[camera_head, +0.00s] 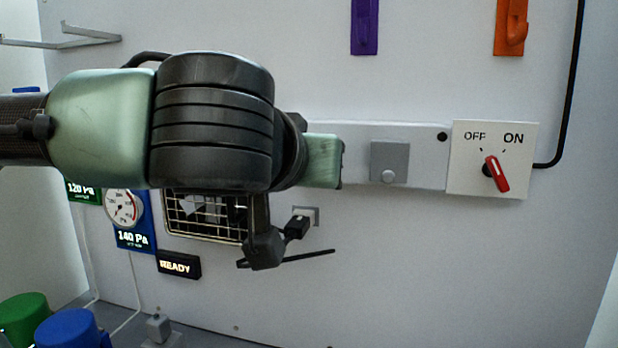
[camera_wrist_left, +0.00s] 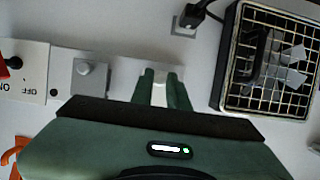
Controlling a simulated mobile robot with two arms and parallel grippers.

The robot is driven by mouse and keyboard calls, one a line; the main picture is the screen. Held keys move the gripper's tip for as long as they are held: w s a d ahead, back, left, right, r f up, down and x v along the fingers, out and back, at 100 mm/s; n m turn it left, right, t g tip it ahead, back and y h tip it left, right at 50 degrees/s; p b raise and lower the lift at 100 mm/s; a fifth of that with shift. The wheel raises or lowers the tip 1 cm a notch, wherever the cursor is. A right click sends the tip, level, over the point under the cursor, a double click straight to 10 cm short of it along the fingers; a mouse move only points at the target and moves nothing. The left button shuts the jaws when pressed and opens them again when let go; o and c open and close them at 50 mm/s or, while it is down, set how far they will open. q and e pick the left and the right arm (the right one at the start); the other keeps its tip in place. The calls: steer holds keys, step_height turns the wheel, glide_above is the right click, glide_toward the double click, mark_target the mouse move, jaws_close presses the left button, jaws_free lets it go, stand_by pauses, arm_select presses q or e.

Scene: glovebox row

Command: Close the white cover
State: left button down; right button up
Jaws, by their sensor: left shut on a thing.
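My left gripper (camera_wrist_left: 160,76) is shut on a small white piece (camera_wrist_left: 160,84), which shows between its two green fingers in the left wrist view. The piece appears to belong to the white cover, but its outline is hard to tell from the pale strip (camera_head: 428,160) on the wall. In the head view the left gripper (camera_head: 338,162) is against this strip, left of a grey square plate with a round knob (camera_head: 390,162). My arm hides the strip's left part. My right gripper is in neither view.
Below my arm are a wire-grid box (camera_head: 185,222), a plug socket (camera_head: 314,213) and a READY sign (camera_head: 180,265). Purple (camera_head: 364,28) and orange (camera_head: 511,28) hooks hang above.

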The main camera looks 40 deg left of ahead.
arm_select(q)
steer(key=shift+r, duration=0.25)
steer(key=c, duration=1.6)
jaws_free()
steer(key=shift+o, duration=1.1)
steer(key=shift+w+f, duration=0.1)
steer(key=shift+f, duration=0.05)
steer(key=v, duration=0.7)
steer(key=shift+s+d+b, duration=0.15)
steer(key=shift+s+b, duration=0.25)
